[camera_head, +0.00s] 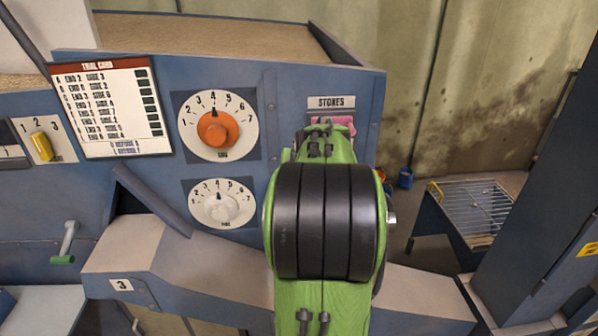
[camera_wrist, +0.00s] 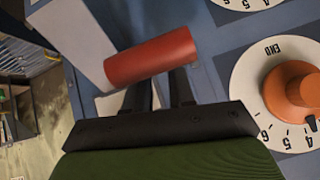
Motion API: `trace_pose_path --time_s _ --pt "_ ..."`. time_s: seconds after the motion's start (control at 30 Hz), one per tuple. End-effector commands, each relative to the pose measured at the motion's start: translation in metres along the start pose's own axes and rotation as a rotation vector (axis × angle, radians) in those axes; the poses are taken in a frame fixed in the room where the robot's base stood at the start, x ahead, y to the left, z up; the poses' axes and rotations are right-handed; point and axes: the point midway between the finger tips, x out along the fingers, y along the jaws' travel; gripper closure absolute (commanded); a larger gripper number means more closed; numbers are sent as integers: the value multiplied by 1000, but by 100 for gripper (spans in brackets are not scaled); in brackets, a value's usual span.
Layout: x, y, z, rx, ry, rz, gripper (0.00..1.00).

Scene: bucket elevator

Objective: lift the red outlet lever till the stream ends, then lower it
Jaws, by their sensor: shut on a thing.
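The red outlet lever's cylindrical handle (camera_wrist: 152,58) shows in the wrist view, lying across the ends of my fingers. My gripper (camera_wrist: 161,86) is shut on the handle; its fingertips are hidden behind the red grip. In the head view my green and black arm covers the gripper and the lever. No stream shows in either view, and the outlet's mouth is hidden.
The blue panel carries an orange END dial (camera_head: 218,129), a white dial (camera_head: 221,208), a STONES label (camera_head: 331,102) above a pink piece (camera_head: 341,124), and a trial card (camera_head: 112,105). A green-handled crank (camera_head: 66,246) is left. A wire rack (camera_head: 474,209) stands right.

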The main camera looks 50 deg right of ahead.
Motion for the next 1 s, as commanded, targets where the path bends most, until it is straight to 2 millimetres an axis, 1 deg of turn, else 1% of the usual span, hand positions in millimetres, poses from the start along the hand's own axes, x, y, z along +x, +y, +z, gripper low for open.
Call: trace_pose_path --time_s 0.03,0.07,0.1,0.57,0.6,0.77,0.83,0.93,0.97,1.0 --pt "3 -5 8 -6 -24 -10 100" --pt "3 -5 8 -6 -24 -10 100" --pt "3 -5 7 -6 -24 -10 72" --pt "1 -1 3 -1 -10 -2 1" --pt "1 -1 3 -1 -10 -2 0" --pt "1 -1 2 -1 -8 -1 0" --pt "-3 -1 2 -1 -6 -1 0" --pt "-18 -1 1 -1 -3 -2 0" --pt "-25 -1 2 -1 -3 -2 0" --pt "-36 -1 1 -2 -1 -3 0"
